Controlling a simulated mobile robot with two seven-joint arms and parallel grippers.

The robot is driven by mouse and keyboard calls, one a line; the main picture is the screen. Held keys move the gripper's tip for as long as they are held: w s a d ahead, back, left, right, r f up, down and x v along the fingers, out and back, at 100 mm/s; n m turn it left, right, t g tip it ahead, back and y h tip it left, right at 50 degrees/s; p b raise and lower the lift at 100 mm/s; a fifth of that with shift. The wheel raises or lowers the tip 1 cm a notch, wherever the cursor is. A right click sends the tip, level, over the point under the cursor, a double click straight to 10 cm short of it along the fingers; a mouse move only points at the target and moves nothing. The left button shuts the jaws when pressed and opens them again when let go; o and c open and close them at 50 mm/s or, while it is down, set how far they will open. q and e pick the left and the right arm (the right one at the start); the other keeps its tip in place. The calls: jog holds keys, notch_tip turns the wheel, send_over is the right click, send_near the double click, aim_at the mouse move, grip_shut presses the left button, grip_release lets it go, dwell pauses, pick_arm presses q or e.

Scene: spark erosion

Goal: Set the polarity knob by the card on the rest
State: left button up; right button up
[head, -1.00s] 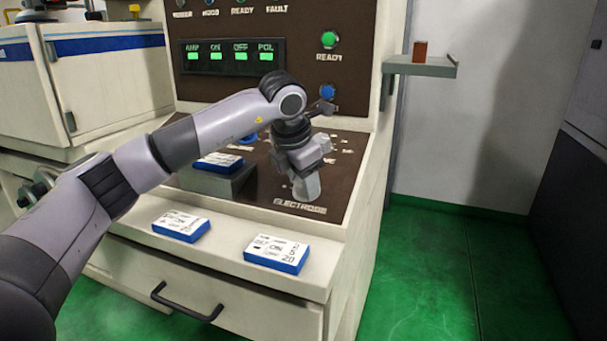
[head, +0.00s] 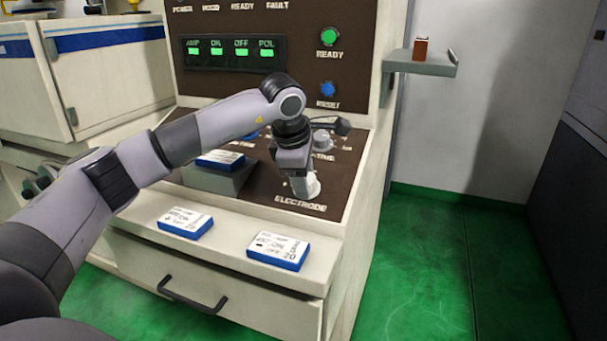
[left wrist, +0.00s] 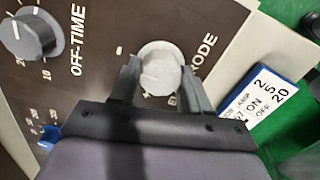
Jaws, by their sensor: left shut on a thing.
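My left gripper (head: 301,182) is lowered to the sloping brown panel and shut on a pale grey round knob (left wrist: 160,70). The knob sits beside the lettering ELECTRODE; its pointer mark and setting are not readable. In the left wrist view both fingers stand on either side of the knob. A blue-edged white card (head: 220,158) lies on a grey block, the rest (head: 222,180), left of the gripper. My forearm passes just above this card, and its print is too small to read. My right gripper is not in view.
Two more cards lie on the cream front ledge, one at left (head: 185,223) and one at right (head: 278,252). An OFF-TIME knob (left wrist: 30,38) is near the gripper. Green displays (head: 230,50) are on the upright panel. A side shelf (head: 420,65) holds a small brown block.

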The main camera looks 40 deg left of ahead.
pick_arm(q)
jog(key=shift+f+m, duration=0.1)
jog(key=shift+m, duration=0.2)
jog(key=o, duration=1.1)
jog(key=shift+c, duration=0.2)
jog(key=v, duration=0.7)
jog(key=shift+b, duration=0.3)
